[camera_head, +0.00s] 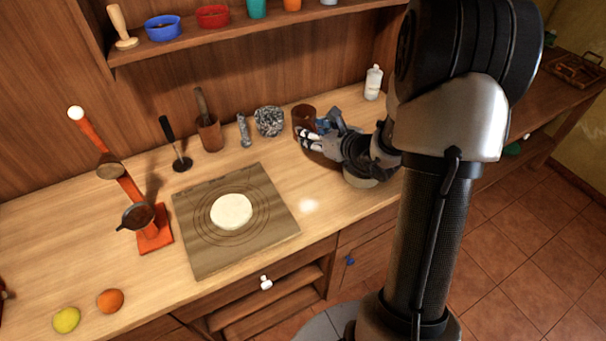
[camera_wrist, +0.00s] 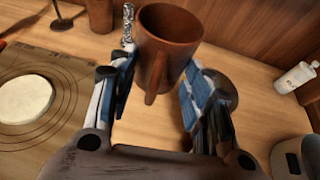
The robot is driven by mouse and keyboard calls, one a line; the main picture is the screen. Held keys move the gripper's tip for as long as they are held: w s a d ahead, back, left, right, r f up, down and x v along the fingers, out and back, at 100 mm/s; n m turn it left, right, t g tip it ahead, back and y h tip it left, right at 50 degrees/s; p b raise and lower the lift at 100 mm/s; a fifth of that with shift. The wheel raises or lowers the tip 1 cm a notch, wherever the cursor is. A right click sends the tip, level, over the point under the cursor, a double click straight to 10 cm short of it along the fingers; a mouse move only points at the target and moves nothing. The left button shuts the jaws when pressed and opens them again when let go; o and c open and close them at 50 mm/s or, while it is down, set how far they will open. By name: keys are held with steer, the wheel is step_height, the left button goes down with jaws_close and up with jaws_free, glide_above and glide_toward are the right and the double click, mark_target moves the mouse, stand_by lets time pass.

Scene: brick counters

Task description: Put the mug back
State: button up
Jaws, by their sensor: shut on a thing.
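A brown mug (camera_head: 303,116) is at the far end of my gripper (camera_head: 320,137), near the back of the wooden counter. In the wrist view the mug (camera_wrist: 172,38) is upright or slightly tilted, with its open top showing and its handle towards my palm. My gripper (camera_wrist: 160,76) is shut on the mug, with blue-padded fingers on either side of it. I cannot tell whether the mug's base touches the counter; its lower part is partly hidden by my fingers in the head view.
A grey crumpled ball (camera_head: 269,121), a small shaker (camera_head: 244,130) and a brown holder (camera_head: 210,134) stand left of the mug. A white bottle (camera_head: 373,83) stands to the right. A board with dough (camera_head: 231,211) lies in front. A shelf (camera_head: 190,50) with several bowls and cups hangs above.

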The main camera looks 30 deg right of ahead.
step_height(320, 180, down, 16)
steer(key=b, duration=0.4)
steer(key=shift+f+b, duration=0.25)
steer(key=shift+b, duration=0.1)
steer(key=shift+f, duration=0.1)
steer(key=shift+f, duration=0.15)
steer(key=o, duration=1.4)
steer(key=shift+c, duration=0.2)
